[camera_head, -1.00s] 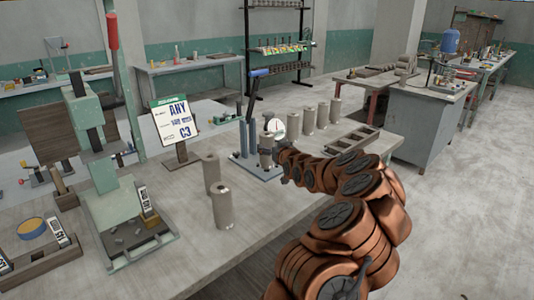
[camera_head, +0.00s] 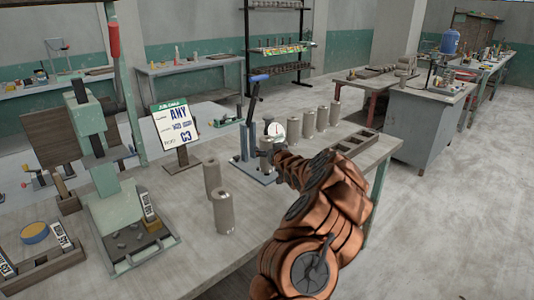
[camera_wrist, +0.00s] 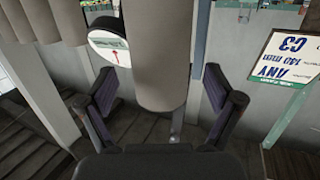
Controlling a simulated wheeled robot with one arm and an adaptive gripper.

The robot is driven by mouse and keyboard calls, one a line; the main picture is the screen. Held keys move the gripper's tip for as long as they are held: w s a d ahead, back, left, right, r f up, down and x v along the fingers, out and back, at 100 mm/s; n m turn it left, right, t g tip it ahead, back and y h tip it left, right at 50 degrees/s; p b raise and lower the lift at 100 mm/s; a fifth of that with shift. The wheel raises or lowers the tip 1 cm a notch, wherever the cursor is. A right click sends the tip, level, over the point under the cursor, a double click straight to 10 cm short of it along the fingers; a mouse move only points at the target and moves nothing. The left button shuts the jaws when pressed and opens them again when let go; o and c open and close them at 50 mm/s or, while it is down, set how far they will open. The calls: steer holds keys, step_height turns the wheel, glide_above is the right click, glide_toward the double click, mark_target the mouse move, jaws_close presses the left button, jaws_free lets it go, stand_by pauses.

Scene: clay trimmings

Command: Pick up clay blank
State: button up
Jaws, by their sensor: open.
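A grey cylindrical clay blank (camera_wrist: 155,50) stands between the two fingers of my gripper (camera_wrist: 160,100) in the wrist view, which looks upside down. The fingers are open, with a gap on each side of it. In the head view this looks like the blank (camera_head: 266,145) at the blue-handled fixture (camera_head: 250,165), with my wrist just right of it. The arm partly hides that area. Two more blanks, one in front (camera_head: 224,212) and one behind (camera_head: 212,175), stand left of the fixture. Several others (camera_head: 308,121) stand in a row behind it.
A round white dial (camera_head: 275,130) is close to the blank and also shows in the wrist view (camera_wrist: 110,46). A sign on a stand (camera_head: 174,122) is left of the fixture. A green press (camera_head: 112,205) is at left. A compartmented tray (camera_head: 355,146) lies at right.

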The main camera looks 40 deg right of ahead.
steer(key=shift+p+x, duration=0.3)
steer(key=shift+x, duration=0.85)
steer(key=shift+f, duration=0.1)
jaws_close()
